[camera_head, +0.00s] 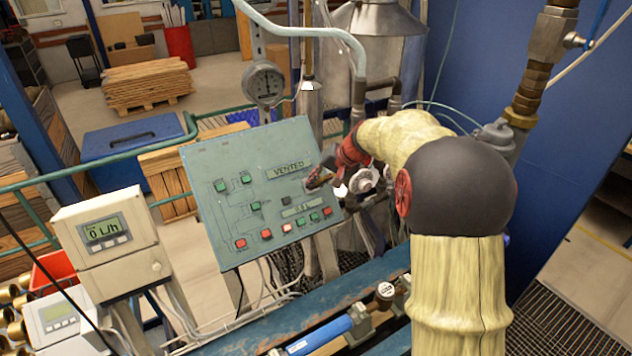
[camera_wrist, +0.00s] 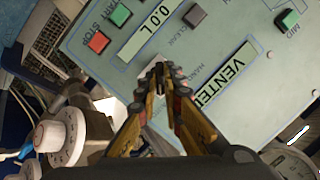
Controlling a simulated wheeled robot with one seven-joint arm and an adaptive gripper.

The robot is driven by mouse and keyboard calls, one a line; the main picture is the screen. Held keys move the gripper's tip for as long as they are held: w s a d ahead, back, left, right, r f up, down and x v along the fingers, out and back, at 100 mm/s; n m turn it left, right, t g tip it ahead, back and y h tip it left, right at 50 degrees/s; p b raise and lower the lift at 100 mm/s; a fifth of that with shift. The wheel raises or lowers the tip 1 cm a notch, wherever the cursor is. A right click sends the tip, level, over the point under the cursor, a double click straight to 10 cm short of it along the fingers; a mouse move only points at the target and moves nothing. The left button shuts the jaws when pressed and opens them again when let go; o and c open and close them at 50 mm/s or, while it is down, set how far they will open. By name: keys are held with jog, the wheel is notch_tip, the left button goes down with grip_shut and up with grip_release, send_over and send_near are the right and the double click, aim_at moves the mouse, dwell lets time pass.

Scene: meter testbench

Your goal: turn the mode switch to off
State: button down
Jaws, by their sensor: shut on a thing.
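The green control panel (camera_head: 228,189) stands tilted in the middle of the head view. Its upper display reads VENTED. My gripper (camera_head: 313,183) is at the panel's right side, below that display. In the wrist view, my gripper's fingertips (camera_wrist: 161,73) are drawn together at the panel face, between the VENTED display (camera_wrist: 225,76) and the 0.0 L display (camera_wrist: 151,30). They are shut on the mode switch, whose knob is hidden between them. A partly covered HAND label (camera_wrist: 196,74) lies beside the fingertips. Which position the switch points to cannot be seen.
A white flow meter (camera_head: 104,234) reading 0 L/h stands left of the panel. Pipes and a blue cylinder (camera_head: 320,335) lie in front.

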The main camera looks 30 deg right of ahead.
jog(key=shift+f+b, duration=0.1)
jog(key=shift+b, duration=0.2)
jog(key=n+h+b, duration=0.1)
jog(key=n+b, duration=0.2)
jog(key=n, duration=0.1)
jog(key=shift+w+a+g+b, duration=0.1)
jog(key=shift+a+g+b, duration=0.05)
jog(key=shift+g+b, duration=0.2)
jog(key=shift+n+h+b, duration=0.6)
jog(key=shift+n+b, duration=0.75)
jog(key=shift+n, duration=0.45)
jog(key=c, duration=1.9)
grip_release()
jog(key=v, duration=1.2)
jog(key=shift+a, duration=0.15)
